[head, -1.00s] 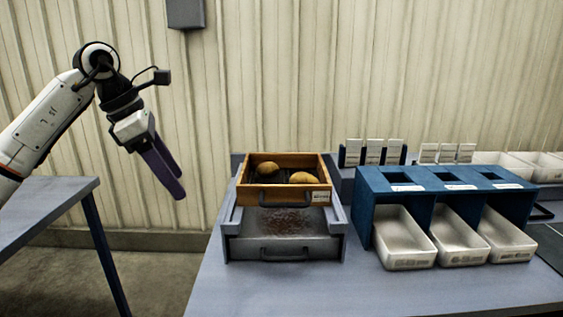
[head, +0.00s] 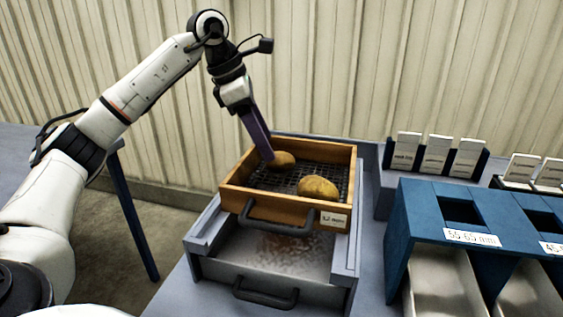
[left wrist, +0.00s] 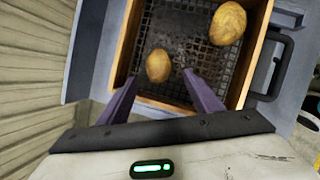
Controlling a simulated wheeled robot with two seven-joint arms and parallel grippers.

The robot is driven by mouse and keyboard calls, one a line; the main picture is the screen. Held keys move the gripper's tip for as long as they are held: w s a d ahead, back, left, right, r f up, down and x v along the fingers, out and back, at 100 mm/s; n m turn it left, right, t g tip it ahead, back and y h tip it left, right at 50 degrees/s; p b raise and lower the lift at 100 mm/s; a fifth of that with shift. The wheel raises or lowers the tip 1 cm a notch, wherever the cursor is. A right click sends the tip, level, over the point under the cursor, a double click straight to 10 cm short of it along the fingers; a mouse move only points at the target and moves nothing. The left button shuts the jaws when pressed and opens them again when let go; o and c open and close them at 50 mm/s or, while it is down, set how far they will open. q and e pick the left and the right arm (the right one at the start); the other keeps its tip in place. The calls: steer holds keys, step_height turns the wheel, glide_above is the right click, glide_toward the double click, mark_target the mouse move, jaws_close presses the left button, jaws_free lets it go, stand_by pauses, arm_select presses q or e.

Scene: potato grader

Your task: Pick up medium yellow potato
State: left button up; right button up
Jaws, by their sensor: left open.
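Two yellow-brown potatoes lie on the mesh of a wooden sieve tray (head: 240,203). The smaller-looking potato (head: 284,159) is near the back left of the tray; in the left wrist view it (left wrist: 158,66) lies just ahead of my fingertips. The other potato (head: 318,188) lies nearer the front right, and in the left wrist view it (left wrist: 228,23) is at the upper right. My left gripper (head: 266,157) points down over the tray's back left corner. Its purple fingers (left wrist: 158,76) are open, with nothing gripped. My right gripper is not in view.
The sieve tray sits on a grey frame above a drawer (head: 268,281) with a dark handle. A blue bin rack (head: 410,235) with pale metal trays (head: 438,285) stands to the right. White cards (head: 437,153) stand behind it.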

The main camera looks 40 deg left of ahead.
mark_target(276, 154)
arm_select(q)
steer(key=shift+w+x, duration=0.15)
steer(key=shift+x, duration=1.25)
steer(key=shift+w+x, duration=0.15)
steer(key=shift+x, duration=1.2)
steer(key=shift+d+r, duration=0.15)
steer(key=shift+r, duration=0.05)
steer(key=c, duration=1.2)
